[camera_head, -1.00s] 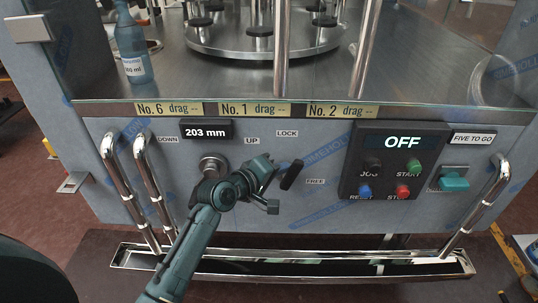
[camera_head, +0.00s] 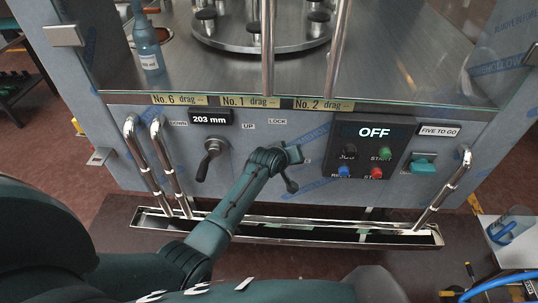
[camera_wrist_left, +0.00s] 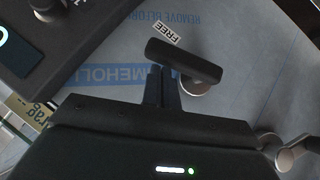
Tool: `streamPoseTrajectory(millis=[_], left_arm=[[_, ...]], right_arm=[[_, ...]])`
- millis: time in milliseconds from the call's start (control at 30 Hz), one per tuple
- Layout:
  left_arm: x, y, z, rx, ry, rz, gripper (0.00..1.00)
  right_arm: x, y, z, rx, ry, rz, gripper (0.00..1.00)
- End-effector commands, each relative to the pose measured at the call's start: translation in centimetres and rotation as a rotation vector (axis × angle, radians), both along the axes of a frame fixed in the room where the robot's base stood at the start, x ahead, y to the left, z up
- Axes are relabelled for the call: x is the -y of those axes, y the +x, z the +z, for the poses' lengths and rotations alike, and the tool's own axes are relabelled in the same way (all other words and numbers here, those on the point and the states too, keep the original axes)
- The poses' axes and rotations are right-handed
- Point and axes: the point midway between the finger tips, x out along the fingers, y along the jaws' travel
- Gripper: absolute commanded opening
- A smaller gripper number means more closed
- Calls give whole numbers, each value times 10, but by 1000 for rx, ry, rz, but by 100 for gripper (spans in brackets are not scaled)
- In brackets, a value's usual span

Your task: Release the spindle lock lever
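The spindle lock lever (camera_wrist_left: 183,62) shows in the left wrist view as a dark cylindrical handle with a metal hub below it. A FREE label (camera_wrist_left: 166,33) sits close beside the handle. My left gripper (camera_wrist_left: 161,72) has its two narrow fingers close together, with tips at the underside of the handle; I cannot tell whether they touch it. In the head view my left gripper (camera_head: 292,170) is in front of the panel below the LOCK label (camera_head: 278,121) and hides most of the lever. My right gripper is not in view.
A second lever (camera_head: 211,160) is on the panel under the 203 mm display (camera_head: 210,118). The OFF control box (camera_head: 376,152) with coloured buttons is just right of my gripper. Metal handrails (camera_head: 145,165) and a low tray (camera_head: 300,239) are in front.

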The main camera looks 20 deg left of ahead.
Motion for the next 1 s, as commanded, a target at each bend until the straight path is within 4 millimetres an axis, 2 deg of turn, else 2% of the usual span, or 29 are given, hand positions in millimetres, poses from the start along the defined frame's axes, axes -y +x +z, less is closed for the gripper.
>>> streamPoseTrajectory(millis=[467,1000], left_arm=[[12,4,-14,1,-6,0,0],[15,4,-18,-1,-5,-2,0]], right_arm=[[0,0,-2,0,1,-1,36],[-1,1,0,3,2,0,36]])
